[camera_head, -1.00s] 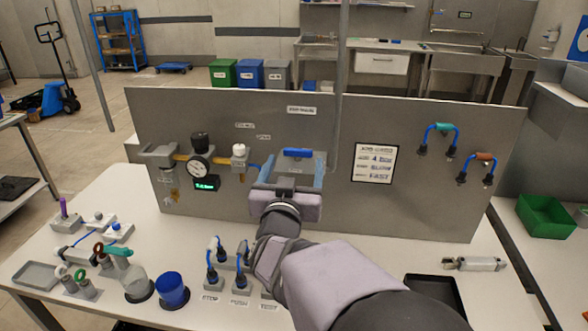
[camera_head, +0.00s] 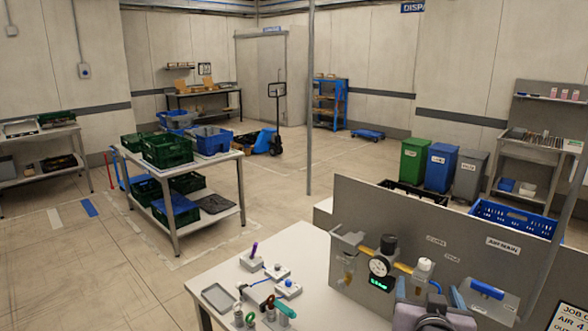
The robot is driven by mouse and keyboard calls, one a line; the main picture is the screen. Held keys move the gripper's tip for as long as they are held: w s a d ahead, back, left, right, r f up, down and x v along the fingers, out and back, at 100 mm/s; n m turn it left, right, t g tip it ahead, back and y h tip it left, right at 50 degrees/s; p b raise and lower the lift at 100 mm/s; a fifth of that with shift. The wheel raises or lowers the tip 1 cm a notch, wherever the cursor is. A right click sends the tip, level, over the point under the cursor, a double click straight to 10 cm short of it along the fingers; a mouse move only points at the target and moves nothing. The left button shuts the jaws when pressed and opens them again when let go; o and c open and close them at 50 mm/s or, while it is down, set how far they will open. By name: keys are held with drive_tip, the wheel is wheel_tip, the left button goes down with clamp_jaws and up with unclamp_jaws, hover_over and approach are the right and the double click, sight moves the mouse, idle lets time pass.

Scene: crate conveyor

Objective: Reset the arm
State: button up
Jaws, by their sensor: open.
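My gripper (camera_head: 436,304) shows at the bottom edge of the head view, in front of the grey panel (camera_head: 400,213). It is open, and I see nothing held between its fingers. The blue handle (camera_head: 487,288) on the panel is just to the right of my gripper and looks apart from it. The rest of my arm is cut off by the bottom of the picture.
A round gauge (camera_head: 380,266) with fittings is on the panel, left of my gripper. Small fixtures and a grey tray (camera_head: 218,297) stand on the white bench (camera_head: 292,262). A table of crates (camera_head: 190,178) stands beyond open floor.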

drive_tip(key=s+a+f+n+g+y+b, duration=0.1)
drive_tip(key=s+a+f+g+y, duration=0.1)
drive_tip(key=f, duration=0.5)
drive_tip(key=s+a+f+n+g+y+b, duration=0.1)
drive_tip(key=s+a+f+g, duration=0.3)
drive_tip(key=s+a+f, duration=0.2)
drive_tip(key=s+a+f+n+g+y+b, duration=0.1)
drive_tip(key=s+a+f+g, duration=0.3)
drive_tip(key=f, duration=0.6)
drive_tip(key=shift+s+a+n+y+b, duration=0.3)
drive_tip(key=shift+s+a+y+b, duration=0.2)
drive_tip(key=shift+s+y, duration=0.35)
drive_tip(key=s+f+g, duration=0.2)
drive_tip(key=s+g, duration=0.1)
drive_tip(key=s, duration=0.4)
drive_tip(key=shift+s+a+f+n+g, duration=0.15)
drive_tip(key=shift+s+a+n+g, duration=0.15)
drive_tip(key=shift+s+a+g, duration=0.1)
